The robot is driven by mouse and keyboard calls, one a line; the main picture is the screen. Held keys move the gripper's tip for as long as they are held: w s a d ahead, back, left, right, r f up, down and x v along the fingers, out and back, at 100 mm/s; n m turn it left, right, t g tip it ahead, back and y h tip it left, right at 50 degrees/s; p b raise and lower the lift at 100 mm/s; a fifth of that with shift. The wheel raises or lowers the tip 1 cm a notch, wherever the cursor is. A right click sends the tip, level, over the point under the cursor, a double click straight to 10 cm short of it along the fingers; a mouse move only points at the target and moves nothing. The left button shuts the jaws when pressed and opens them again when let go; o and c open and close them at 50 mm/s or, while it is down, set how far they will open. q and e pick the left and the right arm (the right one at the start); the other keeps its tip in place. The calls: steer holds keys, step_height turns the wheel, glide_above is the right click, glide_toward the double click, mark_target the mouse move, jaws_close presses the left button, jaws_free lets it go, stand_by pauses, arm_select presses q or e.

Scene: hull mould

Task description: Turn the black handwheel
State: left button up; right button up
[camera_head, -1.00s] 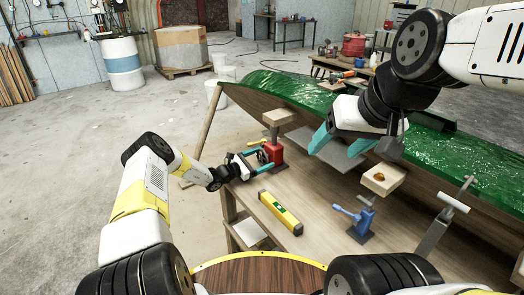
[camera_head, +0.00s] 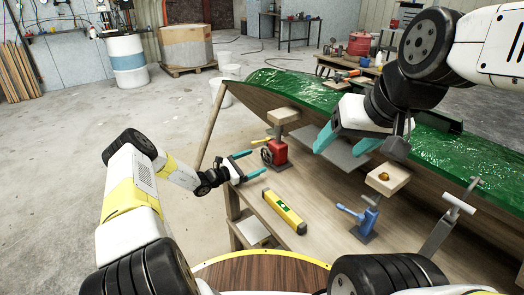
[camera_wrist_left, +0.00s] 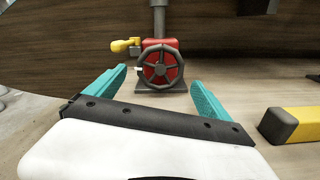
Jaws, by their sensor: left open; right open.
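The black handwheel (camera_wrist_left: 161,67) is on the front of a red jack (camera_head: 277,153) standing on the wooden table. In the left wrist view it faces the camera, between and beyond the fingers. In the head view the handwheel (camera_head: 267,155) shows at the jack's left side. My left gripper (camera_head: 259,164) is open with teal fingers, just short of the handwheel and apart from it; its fingers also show in the left wrist view (camera_wrist_left: 160,92). My right gripper (camera_head: 343,144) is open and empty, above the table near the green hull.
A yellow level (camera_head: 285,212) lies on the table near my left gripper. A blue clamp jack (camera_head: 362,222) and a small wooden block (camera_head: 388,180) stand to the right. The green hull (camera_head: 440,150) runs along the back.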

mark_target(265, 157)
arm_select(q)
steer(key=shift+s+a, duration=0.35)
steer(key=shift+a, duration=0.15)
steer(key=n, duration=0.4)
steer(key=shift+s+a, duration=0.3)
steer(key=shift+w+d+n, duration=0.1)
steer(key=shift+n, duration=0.2)
steer(key=x, duration=0.7)
steer(key=shift+w+d, duration=0.1)
steer(key=shift+w, duration=0.05)
steer(key=c, duration=1.1)
